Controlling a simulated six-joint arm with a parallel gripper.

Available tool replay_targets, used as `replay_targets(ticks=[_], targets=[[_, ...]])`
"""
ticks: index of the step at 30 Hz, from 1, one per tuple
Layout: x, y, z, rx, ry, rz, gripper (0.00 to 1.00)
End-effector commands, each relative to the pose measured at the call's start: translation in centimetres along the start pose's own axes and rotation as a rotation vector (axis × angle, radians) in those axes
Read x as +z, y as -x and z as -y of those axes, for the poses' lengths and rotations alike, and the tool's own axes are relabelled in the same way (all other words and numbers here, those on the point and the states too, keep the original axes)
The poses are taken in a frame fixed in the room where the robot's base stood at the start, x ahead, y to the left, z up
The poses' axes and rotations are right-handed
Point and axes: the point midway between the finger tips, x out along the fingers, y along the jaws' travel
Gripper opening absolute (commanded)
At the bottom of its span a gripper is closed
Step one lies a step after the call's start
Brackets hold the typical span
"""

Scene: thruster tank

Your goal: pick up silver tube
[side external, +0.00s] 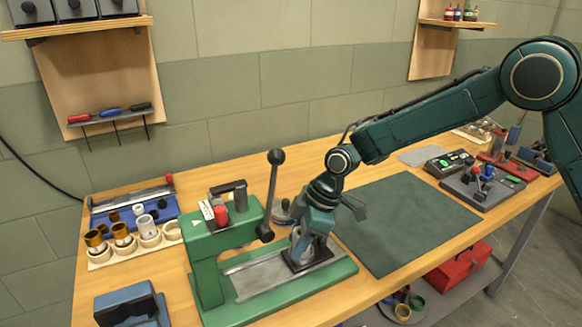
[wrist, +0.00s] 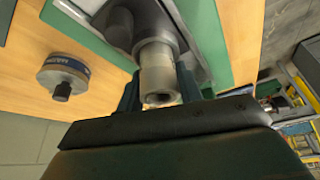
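The silver tube (wrist: 158,72) shows in the wrist view, its open end facing the camera, standing at the metal fixture of the green press. My gripper (wrist: 159,94) has one dark finger on each side of the tube's near end. No clear gap shows, but I cannot tell whether the fingers press on it. In the side view my gripper (side external: 303,248) points down over the press's metal rail and hides the tube. Another silver tube (side external: 145,227) stands in the wooden rack at the left, beside brass ones.
The green press (side external: 207,262) with its upright ball lever (side external: 271,190) stands just left of my gripper. A round grey weight-like object (wrist: 63,76) lies nearby. A blue vise (side external: 130,308) is at the front left. The dark green mat (side external: 405,220) to the right is clear.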

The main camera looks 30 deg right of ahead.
Motion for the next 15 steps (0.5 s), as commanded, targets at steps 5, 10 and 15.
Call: replay_targets(ticks=[5,10,15], targets=[[-0.02,0.03,-0.01,0.000,0.000,0.000,0.10],[-0.02,0.03,-0.01,0.000,0.000,0.000,0.10],[-0.14,0.30,-0.02,0.001,0.000,-0.001,0.10]])
